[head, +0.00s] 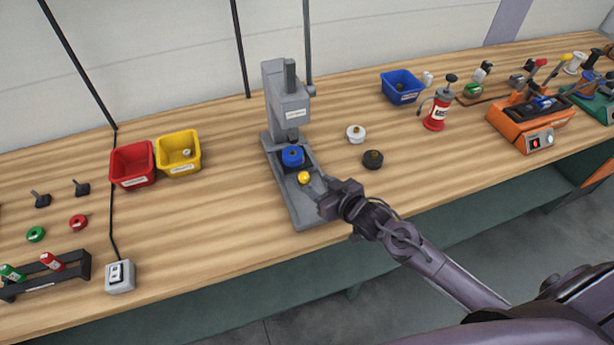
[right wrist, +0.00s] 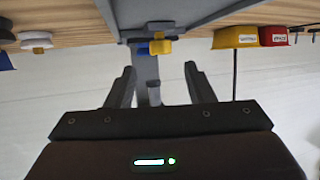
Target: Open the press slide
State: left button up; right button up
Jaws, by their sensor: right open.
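The grey press (head: 286,95) stands on the workbench with its base pointing toward me. A blue round part (head: 292,156) sits in the slide area under the ram. The yellow knob (head: 304,178) of the slide is at its front; it also shows in the right wrist view (right wrist: 158,47), where the picture is upside down. My right gripper (head: 326,196) is just right of and in front of the knob. Its two fingers are apart and empty, with the knob beyond the fingertips in the right wrist view. I cannot tell how far the slide is out. My left gripper is not in view.
Red (head: 133,165) and yellow (head: 178,153) bins stand left of the press. A white spool (head: 356,133) and a black spool (head: 373,159) stand to its right. A blue bin (head: 401,87), red bottle (head: 436,112) and orange machine (head: 531,122) are farther right.

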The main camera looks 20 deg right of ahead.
aim_at(306, 177)
jog(key=p+x, duration=0.1)
jog(key=x, duration=0.5)
jog(key=shift+w+a+f, duration=0.1)
jog(key=shift+w, duration=0.05)
jog(key=shift+c, duration=0.5)
grip_shut()
